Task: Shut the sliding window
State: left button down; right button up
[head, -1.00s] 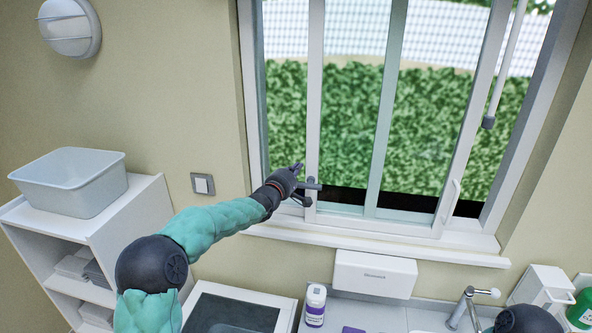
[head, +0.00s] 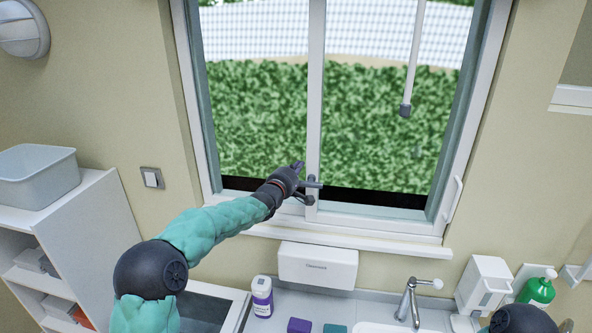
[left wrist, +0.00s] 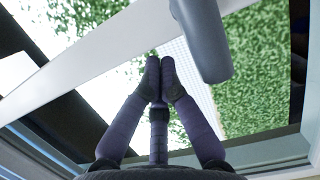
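The window (head: 315,110) has a white frame. Its sliding sash has a left stile (head: 313,130) in the middle of the opening, lined up with the fixed pane's stile. The sash's right side, with a white pull handle (head: 453,200), is at the right jamb with no visible gap. My left gripper (head: 312,186) is at the lower left side of the middle stile, seemingly against it. My right gripper is out of view.
A hanging rod (head: 408,75) is in front of the right pane. Below the sill are a white dispenser box (head: 318,265), a purple-labelled bottle (head: 262,297) and a tap (head: 410,300). A shelf unit (head: 85,230) with a grey tub (head: 35,175) stands left.

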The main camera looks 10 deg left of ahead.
pick_arm(q)
jog(key=shift+d, duration=0.25)
jog(key=shift+s, duration=0.1)
